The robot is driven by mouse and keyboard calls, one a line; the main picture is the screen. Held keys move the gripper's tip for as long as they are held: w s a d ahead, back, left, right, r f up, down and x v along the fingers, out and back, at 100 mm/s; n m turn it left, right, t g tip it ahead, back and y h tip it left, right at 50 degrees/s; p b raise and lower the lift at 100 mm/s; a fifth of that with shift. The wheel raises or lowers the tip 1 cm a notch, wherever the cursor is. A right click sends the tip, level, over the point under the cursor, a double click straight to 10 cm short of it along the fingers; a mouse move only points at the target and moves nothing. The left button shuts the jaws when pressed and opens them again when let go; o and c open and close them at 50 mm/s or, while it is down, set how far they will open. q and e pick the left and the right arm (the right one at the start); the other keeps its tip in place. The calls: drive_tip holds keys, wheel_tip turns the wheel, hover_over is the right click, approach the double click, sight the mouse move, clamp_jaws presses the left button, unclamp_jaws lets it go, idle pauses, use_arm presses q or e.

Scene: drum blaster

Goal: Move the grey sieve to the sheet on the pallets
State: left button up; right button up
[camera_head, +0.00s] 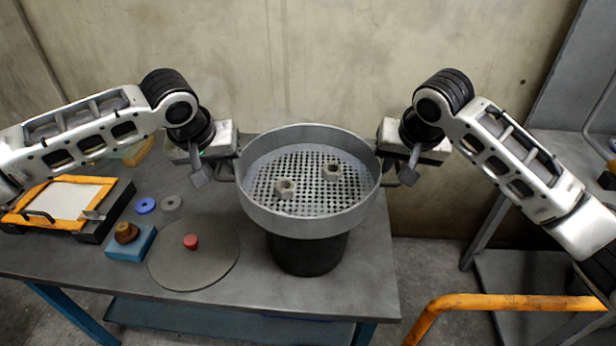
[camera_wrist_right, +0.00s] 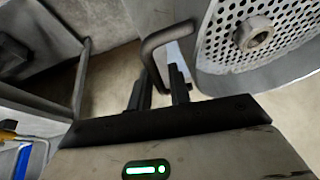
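The grey sieve (camera_head: 258,213) is a round pan with a perforated floor, holding two metal nuts (camera_head: 285,188). It sits level over a dark drum (camera_head: 308,255) on the table; whether it touches the rim is hidden. My left gripper (camera_head: 228,170) is at the sieve's left side by its handle; its fingers are too small to read. My right gripper (camera_head: 388,170) is at the right side. In the right wrist view its fingers (camera_wrist_right: 160,90) stand apart, on either side of the sieve's bent handle (camera_wrist_right: 150,52). The sheet on the pallets is not clearly seen.
On the table (camera_head: 375,270) are a round grey disc (camera_head: 170,265) with a red knob, a blue block (camera_head: 130,243), small rings and an orange-framed screen (camera_head: 60,200). An orange rail (camera_head: 510,301) is at lower right. A wall stands behind.

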use_arm(q)
clamp_jaws()
use_arm(e)
clamp_jaws()
drive_tip(key=shift+r, duration=0.1)
